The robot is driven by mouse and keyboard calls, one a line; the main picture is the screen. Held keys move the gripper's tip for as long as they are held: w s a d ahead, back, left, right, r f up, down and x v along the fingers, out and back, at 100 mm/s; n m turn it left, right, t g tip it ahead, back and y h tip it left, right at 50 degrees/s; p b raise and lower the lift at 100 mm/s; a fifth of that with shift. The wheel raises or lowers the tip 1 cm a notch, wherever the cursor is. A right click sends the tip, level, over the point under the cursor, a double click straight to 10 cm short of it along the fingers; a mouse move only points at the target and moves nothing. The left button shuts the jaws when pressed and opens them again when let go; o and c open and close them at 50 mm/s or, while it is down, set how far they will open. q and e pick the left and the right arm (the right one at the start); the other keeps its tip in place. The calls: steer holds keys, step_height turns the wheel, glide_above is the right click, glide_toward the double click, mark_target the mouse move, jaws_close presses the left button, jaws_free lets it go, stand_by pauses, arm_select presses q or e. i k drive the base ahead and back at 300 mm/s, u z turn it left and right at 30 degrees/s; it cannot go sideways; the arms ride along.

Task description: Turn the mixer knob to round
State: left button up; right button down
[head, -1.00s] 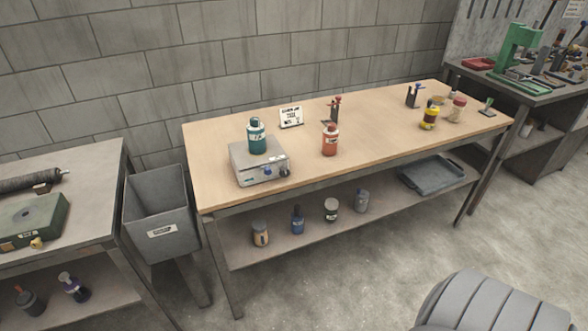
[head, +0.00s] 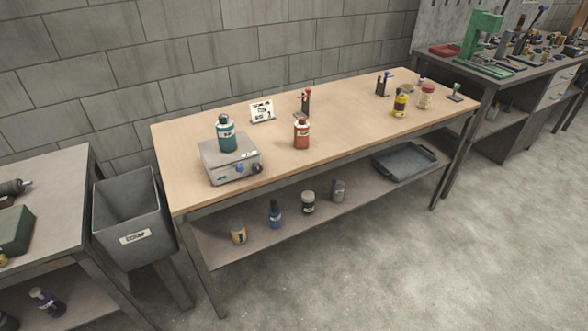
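The mixer (head: 228,159) is a grey box near the left end of the wooden workbench. It has a blue knob (head: 239,168) and a darker knob (head: 257,167) on its front face. The knob markings are too small to read. A teal bottle (head: 226,133) stands upright on the mixer's top. Neither of my grippers shows in the head view.
The workbench (head: 350,115) holds a red bottle (head: 301,133), a sign card (head: 262,111) and a yellow bottle (head: 400,103). Its lower shelf holds several containers and a grey tray (head: 404,161). A grey bin (head: 129,220) stands left of it. The floor (head: 400,270) in front is clear.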

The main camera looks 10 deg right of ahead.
mark_target(256, 168)
steer(key=z, duration=0.5)
steer(key=k, duration=0.65)
steer(key=z, duration=0.95)
steer(key=i, duration=1.4)
steer(key=u, duration=0.85)
